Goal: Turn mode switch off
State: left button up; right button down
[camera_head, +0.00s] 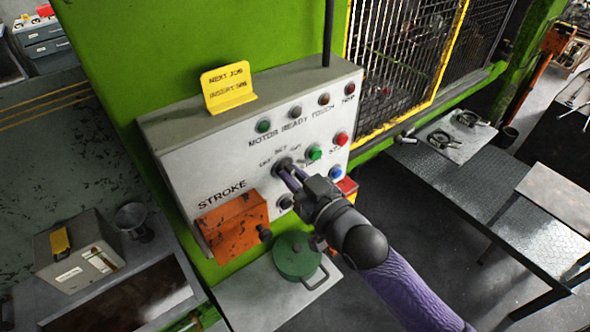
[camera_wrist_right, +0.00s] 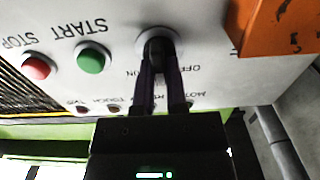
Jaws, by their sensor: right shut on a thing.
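The mode switch (camera_head: 282,164) is a dark knob on a light round base, on the white front of the control panel (camera_head: 180,168). Lettering reading OFF, SET and RUN stands around it. My right gripper (camera_head: 288,174) reaches the panel from the lower right, its fingers shut on the switch knob. In the right wrist view the knob (camera_wrist_right: 157,48) sits between the two fingertips (camera_wrist_right: 160,65), and its exact angle is hard to tell. My left gripper is not in view.
Green (camera_head: 314,152), red (camera_head: 341,138) and blue (camera_head: 335,173) buttons sit right of the switch. An orange STROKE cover (camera_head: 232,222) projects at the lower left. A yellow sign (camera_head: 228,88) stands on top. A green round pot (camera_head: 298,256) stands below my right gripper.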

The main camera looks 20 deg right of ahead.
jog(key=shift+a+n+p, duration=0.2)
jog(key=shift+n+p, duration=0.75)
jog(key=shift+n, duration=3.35)
jog(key=c, duration=0.7)
grip_release()
jog(key=shift+o, duration=0.2)
jog(key=shift+f, duration=0.1)
jog(key=b+v, duration=0.2)
jog(key=v, duration=0.8)
